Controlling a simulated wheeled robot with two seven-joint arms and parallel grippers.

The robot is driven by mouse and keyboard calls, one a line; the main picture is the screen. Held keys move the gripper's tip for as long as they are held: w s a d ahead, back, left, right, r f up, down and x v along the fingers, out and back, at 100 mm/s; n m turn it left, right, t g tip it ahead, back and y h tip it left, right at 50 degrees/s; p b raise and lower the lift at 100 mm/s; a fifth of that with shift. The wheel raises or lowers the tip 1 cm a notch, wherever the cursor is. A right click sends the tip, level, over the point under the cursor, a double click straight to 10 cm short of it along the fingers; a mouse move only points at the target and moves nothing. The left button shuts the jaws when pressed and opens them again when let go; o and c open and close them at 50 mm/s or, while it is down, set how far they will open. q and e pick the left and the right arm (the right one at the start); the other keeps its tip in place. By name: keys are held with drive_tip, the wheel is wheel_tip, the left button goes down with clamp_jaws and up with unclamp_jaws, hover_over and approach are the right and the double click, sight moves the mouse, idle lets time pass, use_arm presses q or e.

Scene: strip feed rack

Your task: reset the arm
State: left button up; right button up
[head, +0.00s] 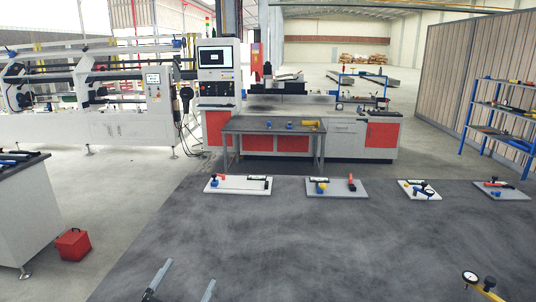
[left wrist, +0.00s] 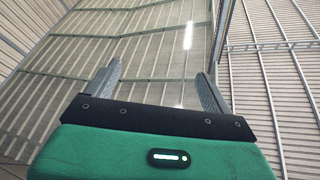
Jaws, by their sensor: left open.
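My left gripper (head: 190,272) shows at the bottom edge of the head view, left of centre, as two grey fingers with a gap between them. It also shows in the left wrist view (left wrist: 158,80), open and empty, its fingers set wide apart above a green housing. Behind the fingers there are only the ceiling and walls of the hall, so it appears to point upward. The rest of my left arm is out of the head view. My right gripper is in neither view.
A dark surface (head: 300,240) spreads ahead, mostly bare in the middle. Several pale boards with tools, such as the left one (head: 212,188), lie along its far edge. A red box (head: 73,244) stands left.

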use_arm(q)
drive_tip(key=s+a+f+n+g+y, duration=0.2)
drive_tip(key=s+f+y, duration=0.1)
drive_tip(key=f, duration=0.2)
drive_tip(key=s+a+f+n+g+y, duration=0.3)
drive_tip(key=f, duration=0.2)
drive_tip(key=s+a+f+n+g+y, duration=0.2)
drive_tip(key=s+a+f+n+y, duration=0.1)
drive_tip(key=f, duration=0.2)
drive_tip(key=shift+f+g+y, duration=0.25)
drive_tip(key=shift+g+y, duration=0.05)
drive_tip(key=shift+g, duration=0.1)
drive_tip(key=s+d+f+m+g+h, duration=0.1)
drive_tip(key=s+f+g, duration=0.4)
drive_tip(key=s, duration=0.4)
drive_tip(key=s+d+f+m+g+h, duration=0.15)
drive_tip(key=s+f+g, duration=0.3)
drive_tip(key=s, duration=0.45)
wheel_tip(320, 180, down, 30)
drive_tip(key=g, duration=0.1)
drive_tip(key=s+a+f+g, duration=0.1)
drive_tip(key=s+a+f, duration=0.2)
drive_tip(key=s+f, duration=1.7)
drive_tip(key=shift+a+f, duration=0.15)
drive_tip(key=shift+f, duration=0.05)
